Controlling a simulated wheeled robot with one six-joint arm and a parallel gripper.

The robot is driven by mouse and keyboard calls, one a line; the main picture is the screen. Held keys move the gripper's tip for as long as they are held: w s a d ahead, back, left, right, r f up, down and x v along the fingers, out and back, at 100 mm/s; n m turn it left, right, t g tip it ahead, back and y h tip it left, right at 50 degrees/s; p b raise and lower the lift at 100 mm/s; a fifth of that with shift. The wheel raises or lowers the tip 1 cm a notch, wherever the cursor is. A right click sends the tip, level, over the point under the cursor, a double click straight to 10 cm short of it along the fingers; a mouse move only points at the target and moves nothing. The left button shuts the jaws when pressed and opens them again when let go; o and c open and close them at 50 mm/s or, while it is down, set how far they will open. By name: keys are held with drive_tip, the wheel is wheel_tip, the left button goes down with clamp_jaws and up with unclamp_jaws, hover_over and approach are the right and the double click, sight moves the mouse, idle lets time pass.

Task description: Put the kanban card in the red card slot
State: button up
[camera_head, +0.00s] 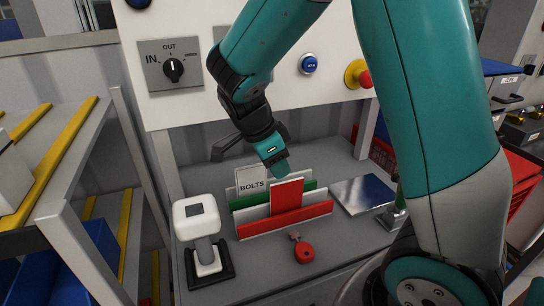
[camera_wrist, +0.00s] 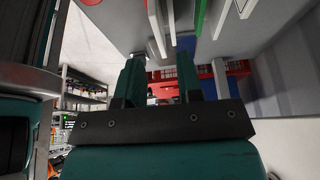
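A white card marked BOLTS (camera_head: 253,180) stands upright at the back of a rack of coloured panels on the counter in the head view. The red slot (camera_head: 285,220) is the rack's front panel, with a taller red piece (camera_head: 287,196) rising from it. A green panel (camera_head: 310,187) and white panels stand behind it. My gripper (camera_head: 275,166) is above the rack, close over the red piece and right of the card. In the wrist view its two fingers (camera_wrist: 158,62) are apart with nothing clearly held between them. Panel edges (camera_wrist: 198,15) show beyond the fingertips.
A white scanner-like device (camera_head: 202,235) on a black base stands left of the rack. A red tag (camera_head: 304,251) lies in front. A shiny metal plate (camera_head: 362,194) lies to the right. A control panel with a switch (camera_head: 173,69) rises behind. The front of the counter has free room.

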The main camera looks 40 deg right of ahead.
drive_tip(key=v, duration=0.3)
drive_tip(key=shift+a+r, duration=0.1)
drive_tip(key=s+a+r+n+y, duration=0.2)
drive_tip(key=s+a+n+y, duration=0.2)
drive_tip(key=s+a+n, duration=0.4)
drive_tip(key=s+a+r+n+t+y, duration=0.1)
drive_tip(key=s+a+r+n+y, duration=0.2)
drive_tip(key=s+a+n, duration=0.5)
drive_tip(key=s+n+y, duration=0.1)
drive_tip(key=n, duration=1.1)
drive_tip(key=shift+s+a+r, duration=0.15)
drive_tip(key=shift+s, duration=0.15)
